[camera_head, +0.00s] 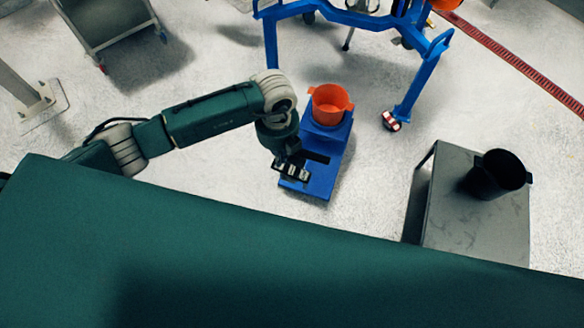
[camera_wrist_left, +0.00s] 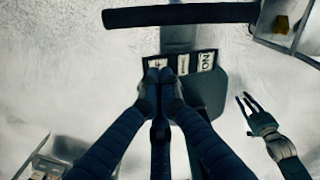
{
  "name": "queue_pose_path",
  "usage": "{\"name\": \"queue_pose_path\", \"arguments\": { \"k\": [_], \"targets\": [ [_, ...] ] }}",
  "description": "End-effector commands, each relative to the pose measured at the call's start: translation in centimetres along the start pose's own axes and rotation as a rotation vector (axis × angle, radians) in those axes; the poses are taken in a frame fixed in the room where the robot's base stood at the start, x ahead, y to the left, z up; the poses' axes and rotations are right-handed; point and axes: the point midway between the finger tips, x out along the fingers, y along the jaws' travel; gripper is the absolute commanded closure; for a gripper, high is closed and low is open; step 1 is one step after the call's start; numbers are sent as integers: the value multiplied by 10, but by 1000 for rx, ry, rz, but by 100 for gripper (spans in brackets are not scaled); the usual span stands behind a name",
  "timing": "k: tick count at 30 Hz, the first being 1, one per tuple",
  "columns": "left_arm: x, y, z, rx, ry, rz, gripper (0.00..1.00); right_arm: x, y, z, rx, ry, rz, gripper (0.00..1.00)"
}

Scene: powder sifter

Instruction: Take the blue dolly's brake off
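The blue dolly (camera_head: 322,180) stands on the floor in the middle of the head view, with an orange tub (camera_head: 328,105) on its far part. A dark panel with several white labels (camera_wrist_left: 205,61) is at its near end; one label shows letters like "NO" in the left wrist view. My left gripper (camera_head: 289,163) is low over this end. In the left wrist view its fingertips (camera_wrist_left: 160,77) are together, right at the panel's labels. I cannot tell whether they touch it. No brake part shows clearly. What looks like my right gripper (camera_wrist_left: 246,102) has its fingers spread, away from the dolly.
A blue frame (camera_head: 415,85) on casters stands behind the dolly. A grey table (camera_head: 465,225) with a black tub (camera_head: 496,174) stands to the right. A grey cart (camera_head: 112,28) is at the far left. Floor is clear between dolly and table.

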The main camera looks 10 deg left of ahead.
Motion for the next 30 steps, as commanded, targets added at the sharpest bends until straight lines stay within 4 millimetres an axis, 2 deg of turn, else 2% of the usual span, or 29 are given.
{"name": "queue_pose_path", "arguments": {
  "k": [30],
  "targets": [
    [12, 0, 0, 0, 0, 0, 100, 10, 0, 1, 0, 0, 0, 70]
  ]
}}
